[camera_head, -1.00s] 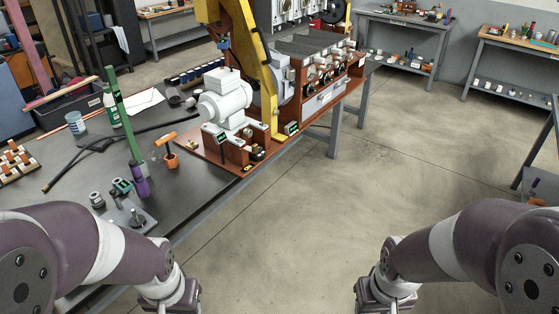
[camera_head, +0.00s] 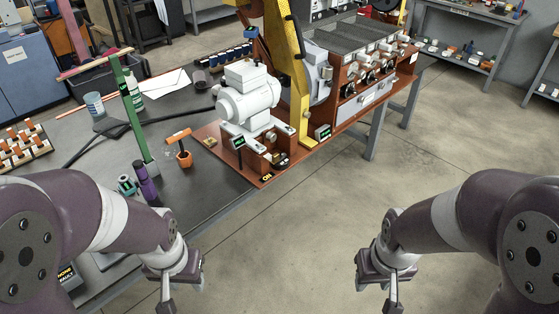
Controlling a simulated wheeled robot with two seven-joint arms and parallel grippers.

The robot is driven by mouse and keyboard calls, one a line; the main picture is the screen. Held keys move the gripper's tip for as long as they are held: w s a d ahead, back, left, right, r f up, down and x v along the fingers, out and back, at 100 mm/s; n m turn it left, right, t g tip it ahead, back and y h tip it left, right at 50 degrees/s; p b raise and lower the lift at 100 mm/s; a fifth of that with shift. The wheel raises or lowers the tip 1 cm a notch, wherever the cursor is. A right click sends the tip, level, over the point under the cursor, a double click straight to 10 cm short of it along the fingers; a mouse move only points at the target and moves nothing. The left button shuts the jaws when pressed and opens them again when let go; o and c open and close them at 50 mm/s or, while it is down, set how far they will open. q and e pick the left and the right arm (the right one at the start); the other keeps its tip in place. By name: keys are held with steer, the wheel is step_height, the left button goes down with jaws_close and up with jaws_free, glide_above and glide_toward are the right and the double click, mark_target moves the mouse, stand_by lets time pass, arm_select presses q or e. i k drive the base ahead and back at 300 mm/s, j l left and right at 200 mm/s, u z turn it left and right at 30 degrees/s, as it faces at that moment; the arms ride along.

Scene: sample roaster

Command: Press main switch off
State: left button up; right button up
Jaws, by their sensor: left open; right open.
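The sample roaster (camera_head: 345,65) stands on the bench at upper centre, with a white motor (camera_head: 248,95) at its near end. A small switch block (camera_head: 281,160) with dark parts sits on the reddish-brown base below the motor. A small yellow-and-black label (camera_head: 266,178) lies at the base's front edge. I cannot tell for sure which part is the main switch or its position. My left gripper (camera_head: 168,305) is open and empty at the bottom, in front of the bench. My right gripper (camera_head: 394,305) is open and empty over the floor. Both are well apart from the roaster, fingertips partly cut off.
A green post (camera_head: 134,110), a purple cylinder (camera_head: 144,182) and an orange-handled tool (camera_head: 180,145) stand on the dark bench (camera_head: 215,180) left of the roaster. A dark hose lies behind them. The floor (camera_head: 330,230) right of the bench is clear.

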mark_target(282, 155)
steer(key=i+u, duration=0.1)
steer(key=i, duration=1.05)
steer(key=i+l+u, duration=0.15)
steer(key=i, duration=0.95)
